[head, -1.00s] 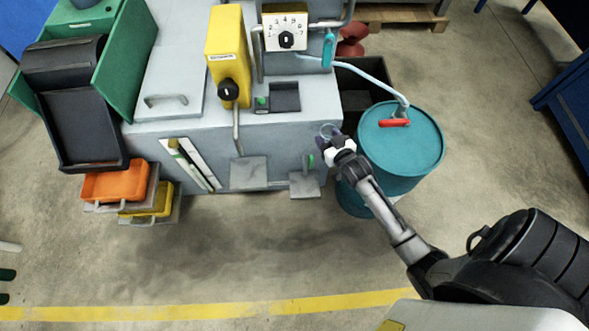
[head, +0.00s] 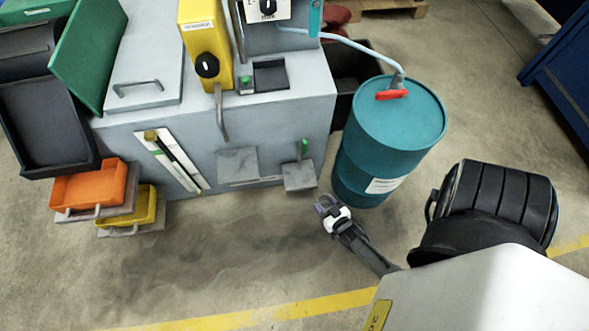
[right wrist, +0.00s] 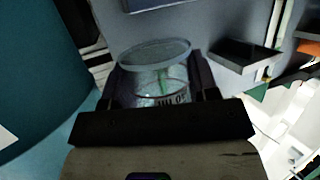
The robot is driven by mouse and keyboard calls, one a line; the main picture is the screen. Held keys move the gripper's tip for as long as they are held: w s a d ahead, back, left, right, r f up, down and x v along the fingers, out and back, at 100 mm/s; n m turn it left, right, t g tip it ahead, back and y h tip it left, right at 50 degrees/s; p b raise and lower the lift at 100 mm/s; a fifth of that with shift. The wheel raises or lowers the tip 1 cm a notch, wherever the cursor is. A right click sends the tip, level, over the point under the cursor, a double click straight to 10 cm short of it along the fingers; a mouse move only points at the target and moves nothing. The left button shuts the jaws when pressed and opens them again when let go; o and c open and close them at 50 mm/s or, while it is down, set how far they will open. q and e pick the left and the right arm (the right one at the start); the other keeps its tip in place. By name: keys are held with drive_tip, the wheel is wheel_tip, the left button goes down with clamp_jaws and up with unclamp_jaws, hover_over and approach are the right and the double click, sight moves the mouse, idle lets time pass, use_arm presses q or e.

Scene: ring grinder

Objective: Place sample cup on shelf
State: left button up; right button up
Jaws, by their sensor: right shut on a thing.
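My right gripper (head: 328,207) is shut on a clear sample cup, low over the floor in front of the grey machine. In the right wrist view the cup (right wrist: 155,80) is between the two dark fingers, with its round rim showing and dark lettering on its side. In the head view the cup is small and partly hidden by the gripper. A small grey shelf (head: 300,180) with a green upright part sticks out low on the machine front, up and left of the gripper. The cup is apart from it. My left gripper is not in view.
A teal drum (head: 388,145) stands close to the right of the gripper and also fills the left of the right wrist view (right wrist: 40,80). A grey plate (head: 238,163) is on the machine front. Orange (head: 90,188) and yellow (head: 143,205) bins stand left. Floor in front is clear.

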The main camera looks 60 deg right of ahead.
drive_tip(key=b, duration=0.5)
approach(299, 175)
drive_tip(key=w, duration=0.1)
drive_tip(key=w+d+r, duration=0.1)
drive_tip(key=w+d, duration=0.1)
drive_tip(key=w, duration=0.1)
drive_tip(key=shift+d+r, duration=0.15)
drive_tip(key=shift+r, duration=0.15)
drive_tip(key=shift+w+d+r+b, duration=0.1)
drive_tip(key=shift+w+d+b, duration=0.25)
drive_tip(key=shift+w, duration=0.35)
drive_tip(key=b+x, duration=0.2)
drive_tip(key=x, duration=0.1)
drive_tip(key=shift+w+d+b, duration=0.15)
drive_tip(key=shift+w+b, duration=0.2)
drive_tip(key=shift+w+d+f+b, duration=0.15)
drive_tip(key=shift+f+b, duration=0.15)
drive_tip(key=shift+b, duration=0.1)
drive_tip(key=shift+s, duration=0.25)
drive_tip(key=shift+f, duration=0.1)
drive_tip(key=o, duration=0.8)
drive_tip(key=shift+w, duration=0.15)
drive_tip(key=shift+o, duration=0.5)
